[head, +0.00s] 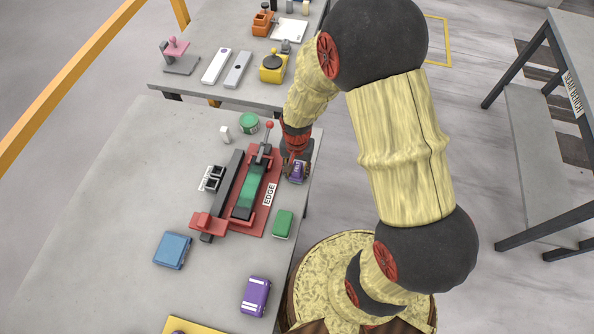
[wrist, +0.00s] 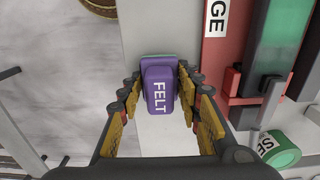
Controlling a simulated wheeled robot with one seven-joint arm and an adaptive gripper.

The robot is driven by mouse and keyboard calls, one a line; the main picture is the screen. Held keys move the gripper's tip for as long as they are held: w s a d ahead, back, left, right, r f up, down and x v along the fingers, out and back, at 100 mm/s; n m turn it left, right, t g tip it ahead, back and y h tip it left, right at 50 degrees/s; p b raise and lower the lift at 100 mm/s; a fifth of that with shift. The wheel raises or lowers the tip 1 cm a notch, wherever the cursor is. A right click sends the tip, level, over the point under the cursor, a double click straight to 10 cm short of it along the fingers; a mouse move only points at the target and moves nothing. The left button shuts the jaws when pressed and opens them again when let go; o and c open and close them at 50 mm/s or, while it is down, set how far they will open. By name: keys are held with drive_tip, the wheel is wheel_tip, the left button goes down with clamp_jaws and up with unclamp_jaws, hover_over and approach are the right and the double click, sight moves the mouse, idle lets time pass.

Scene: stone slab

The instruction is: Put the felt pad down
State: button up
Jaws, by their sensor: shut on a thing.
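The felt pad is a small purple block (wrist: 158,92) with a white FELT label. My gripper (wrist: 160,107) is shut on it, with a finger on each side in the wrist view. A green edge shows just beyond the pad there; I cannot tell whether it is part of it. In the head view the pad (head: 297,174) is by the right edge of the slab (head: 120,215), right of the red fixture. I cannot tell whether it touches the slab. My fingers partly hide it there.
The red fixture (head: 220,222) with an EDGE label (head: 269,194) stands beside the pad. A green block (head: 283,224), another purple block (head: 256,296), a blue block (head: 172,250) and a green roll (head: 249,123) are nearby. The slab's left part is clear.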

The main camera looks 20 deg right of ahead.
drive_tip(key=shift+f, duration=0.15)
drive_tip(key=o, duration=1)
drive_tip(key=shift+c, duration=0.2)
drive_tip(key=shift+o, duration=0.4)
wheel_tip(320, 180, up, 12)
drive_tip(key=shift+r+p, duration=0.1)
drive_tip(key=shift+p, duration=1)
wheel_tip(320, 180, up, 7)
drive_tip(key=n+t, duration=0.1)
hover_over(297, 167)
drive_tip(key=s+r+n+t, duration=0.2)
drive_tip(key=s+r, duration=0.2)
drive_tip(key=r, duration=0.5)
drive_tip(key=s+r+n+t, duration=0.2)
drive_tip(key=s+r+n, duration=0.2)
drive_tip(key=s+r, duration=0.6)
drive_tip(key=shift+t, duration=0.3)
